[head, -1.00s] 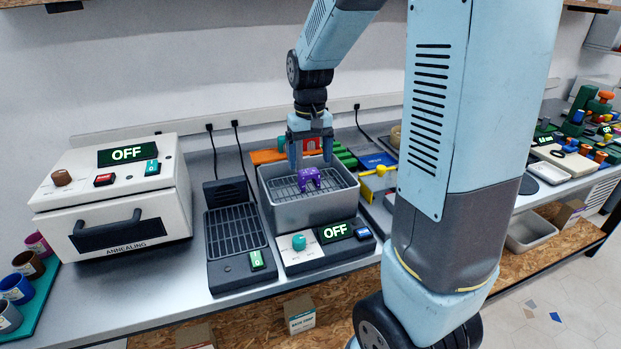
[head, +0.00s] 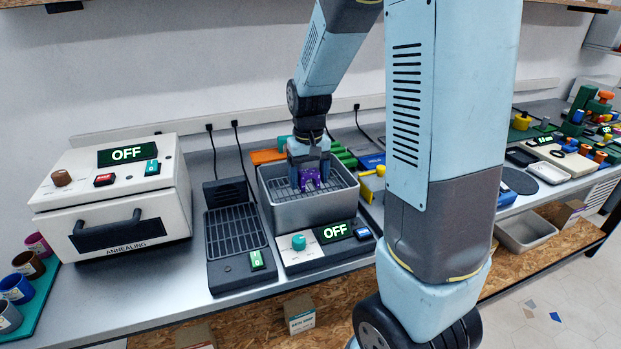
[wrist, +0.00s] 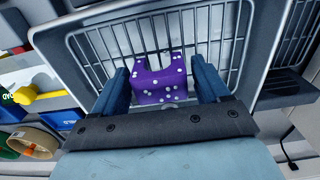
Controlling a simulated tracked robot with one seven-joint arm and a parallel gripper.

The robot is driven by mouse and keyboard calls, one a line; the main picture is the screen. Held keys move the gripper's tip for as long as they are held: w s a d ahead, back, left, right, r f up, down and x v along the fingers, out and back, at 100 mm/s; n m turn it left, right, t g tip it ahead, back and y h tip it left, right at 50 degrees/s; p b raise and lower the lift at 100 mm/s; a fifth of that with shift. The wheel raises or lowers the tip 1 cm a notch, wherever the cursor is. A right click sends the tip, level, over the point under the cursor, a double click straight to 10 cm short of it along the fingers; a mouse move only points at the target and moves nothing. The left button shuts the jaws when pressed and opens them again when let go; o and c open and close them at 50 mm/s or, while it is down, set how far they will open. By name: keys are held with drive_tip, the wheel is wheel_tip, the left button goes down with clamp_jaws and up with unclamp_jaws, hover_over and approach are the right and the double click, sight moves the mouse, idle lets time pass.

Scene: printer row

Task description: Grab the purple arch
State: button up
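The purple arch (head: 309,179) has pale dots and sits on the wire rack inside a grey basin (head: 313,214). My gripper (head: 308,181) is lowered into the basin, pointing down over the arch. In the wrist view, my gripper (wrist: 163,84) is open, with one blue finger on each side of the purple arch (wrist: 158,84). The basin's wire rack (wrist: 215,38) lies around and behind the arch.
The basin's walls stand close around my gripper. A control panel reading OFF (head: 336,232) is in front of it. A black grated unit (head: 234,232) and a white annealing oven (head: 117,198) stand to the left.

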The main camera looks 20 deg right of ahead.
drive_tip(key=c, duration=0.9)
drive_tip(key=shift+r, duration=0.15)
